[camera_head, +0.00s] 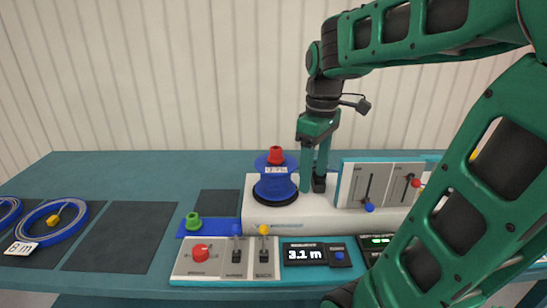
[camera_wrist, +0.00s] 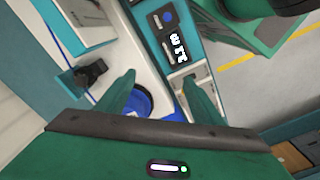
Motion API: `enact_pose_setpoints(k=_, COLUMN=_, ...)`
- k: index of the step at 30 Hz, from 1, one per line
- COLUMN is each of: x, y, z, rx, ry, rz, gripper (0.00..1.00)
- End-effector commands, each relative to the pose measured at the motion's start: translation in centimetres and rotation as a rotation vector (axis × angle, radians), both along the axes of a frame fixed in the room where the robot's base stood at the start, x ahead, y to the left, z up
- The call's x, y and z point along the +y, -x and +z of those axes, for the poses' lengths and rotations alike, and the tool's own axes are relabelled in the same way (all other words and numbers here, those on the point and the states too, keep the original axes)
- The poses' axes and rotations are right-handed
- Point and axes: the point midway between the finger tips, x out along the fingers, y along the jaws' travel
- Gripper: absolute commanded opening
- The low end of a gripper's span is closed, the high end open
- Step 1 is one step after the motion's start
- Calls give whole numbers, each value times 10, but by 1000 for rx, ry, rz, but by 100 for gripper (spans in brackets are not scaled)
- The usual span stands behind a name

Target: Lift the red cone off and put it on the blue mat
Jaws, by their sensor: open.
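The red cone (camera_head: 275,155) sits on top of a blue cable reel (camera_head: 274,180), which stands on the white machine. The blue mat (camera_head: 218,226) lies on the bench left of the machine, with a green cone (camera_head: 193,221) on its left part. My gripper (camera_head: 314,178) is open and points down, to the right of the reel and apart from the red cone. In the wrist view its two fingers (camera_wrist: 160,80) are spread with nothing held between them. Part of the blue reel (camera_wrist: 141,102) shows beside one finger there. The red cone is not visible in the wrist view.
A control panel (camera_head: 225,259) with a red knob and levers stands in front, beside a display reading 3.1 m (camera_head: 304,254). A slider panel (camera_head: 379,187) stands right of my gripper. Dark mats (camera_head: 122,236) and blue coils (camera_head: 52,222) lie at left.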

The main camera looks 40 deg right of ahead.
Motion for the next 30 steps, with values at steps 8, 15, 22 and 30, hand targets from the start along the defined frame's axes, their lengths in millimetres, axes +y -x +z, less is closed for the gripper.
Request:
enact_pose_setpoints(k=8, x=-4, y=-75, z=46, rx=-11, ry=7, rz=595, gripper=61)
enact_pose_setpoints(k=15, x=-3, y=-131, z=76, rx=-13, ry=17, rz=1080, gripper=61)
enact_pose_setpoints(k=22, x=-1, y=-159, z=91, rx=-9, ry=19, rz=1355, gripper=61)
enact_pose_setpoints(k=30, x=0, y=-164, z=70, rx=-8, ry=19, rz=1413, gripper=61)
